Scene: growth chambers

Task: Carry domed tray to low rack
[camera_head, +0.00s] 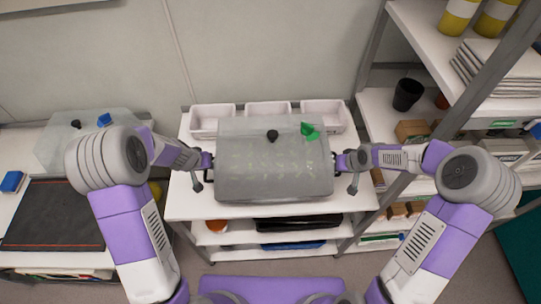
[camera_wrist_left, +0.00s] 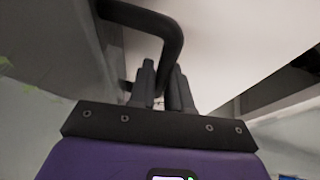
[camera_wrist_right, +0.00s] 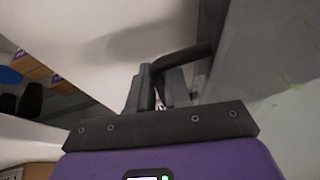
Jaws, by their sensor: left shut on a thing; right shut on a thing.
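The domed tray (camera_head: 275,175) is in the middle of the head view, in front of me. It has a cloudy see-through dome with a black knob, a green tag and rows of faint green seedlings inside. My left gripper (camera_head: 207,161) is shut on its left black handle (camera_wrist_left: 172,28). My right gripper (camera_head: 344,161) is shut on its right black handle (camera_wrist_right: 187,55). The tray looks level, over the white top of a rack (camera_head: 190,206); I cannot tell whether it touches. The rack's lower shelves show below, partly filled.
White bins (camera_head: 212,120) line the rack's back edge. A second domed tray (camera_head: 60,150) with a blue tag and a dark mat (camera_head: 50,215) are on the left bench. A shelving unit at right holds a black pot (camera_head: 407,95), boxes and yellow containers (camera_head: 458,17).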

